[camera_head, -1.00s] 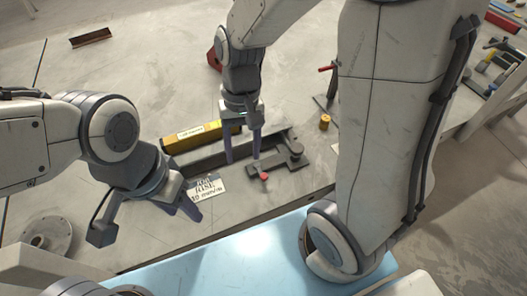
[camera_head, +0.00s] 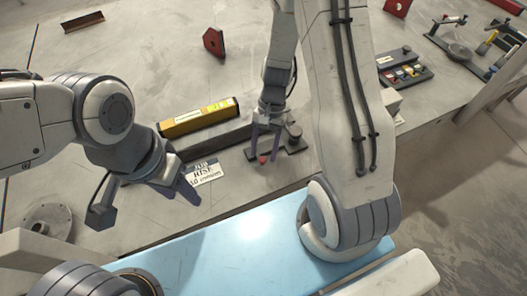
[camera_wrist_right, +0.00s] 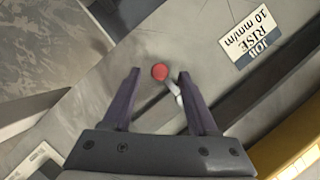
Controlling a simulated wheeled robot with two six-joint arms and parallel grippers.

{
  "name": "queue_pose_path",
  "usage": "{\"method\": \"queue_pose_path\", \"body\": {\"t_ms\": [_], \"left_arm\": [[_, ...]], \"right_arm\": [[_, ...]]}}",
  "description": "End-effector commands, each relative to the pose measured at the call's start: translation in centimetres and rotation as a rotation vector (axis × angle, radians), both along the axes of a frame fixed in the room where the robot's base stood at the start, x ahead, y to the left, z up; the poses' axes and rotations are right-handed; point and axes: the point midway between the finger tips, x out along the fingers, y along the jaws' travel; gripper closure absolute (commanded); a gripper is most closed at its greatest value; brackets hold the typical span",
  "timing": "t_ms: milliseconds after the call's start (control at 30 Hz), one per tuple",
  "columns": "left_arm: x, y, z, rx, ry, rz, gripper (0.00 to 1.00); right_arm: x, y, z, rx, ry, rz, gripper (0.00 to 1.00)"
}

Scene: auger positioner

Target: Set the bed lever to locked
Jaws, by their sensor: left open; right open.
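The bed lever has a red knob (camera_head: 263,159) on a short pale arm, set on a dark base plate at the end of a dark rail. In the right wrist view the knob (camera_wrist_right: 160,72) lies between the fingertips, its arm slanting down and right toward the right finger. My right gripper (camera_head: 264,153) is open and straddles the knob, with a gap on both sides in the wrist view. My left gripper (camera_head: 148,205) is open and empty, left of the job card. Parts of the base plate are hidden behind my right gripper.
A job card (camera_head: 203,173) reading "RISE 10 mm/m" lies left of the lever. A red block (camera_head: 214,42) and a tray of coloured parts (camera_head: 405,72) stand further back. The left back of the table is mostly clear.

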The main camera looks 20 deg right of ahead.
Motion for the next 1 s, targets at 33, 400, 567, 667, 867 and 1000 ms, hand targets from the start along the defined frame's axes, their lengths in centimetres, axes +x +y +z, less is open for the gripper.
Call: {"method": "queue_pose_path", "body": {"t_ms": [33, 400, 567, 667, 867, 1000], "left_arm": [[0.00, 0.00, -0.04, 0.000, 0.000, 0.000, 0.50], [0.00, 0.00, -0.05, 0.000, 0.000, 0.000, 0.50], [0.00, 0.00, -0.05, 0.000, 0.000, 0.000, 0.50], [0.00, 0.00, -0.05, 0.000, 0.000, 0.000, 0.50], [0.00, 0.00, -0.05, 0.000, 0.000, 0.000, 0.50], [0.00, 0.00, -0.04, 0.000, 0.000, 0.000, 0.50]], "right_arm": [[-0.20, 0.14, -0.43, 0.000, 0.002, 0.002, 0.41], [-0.32, 0.28, -1.00, -0.001, 0.000, 0.001, 0.41], [-0.31, 0.29, -0.98, 0.000, -0.001, 0.001, 0.98], [-0.29, 0.29, -0.98, 0.000, -0.001, 0.001, 1.00], [-0.27, 0.28, -0.96, 0.000, -0.001, 0.001, 1.00], [-0.26, 0.28, -0.95, -0.001, -0.002, 0.001, 1.00]]}}
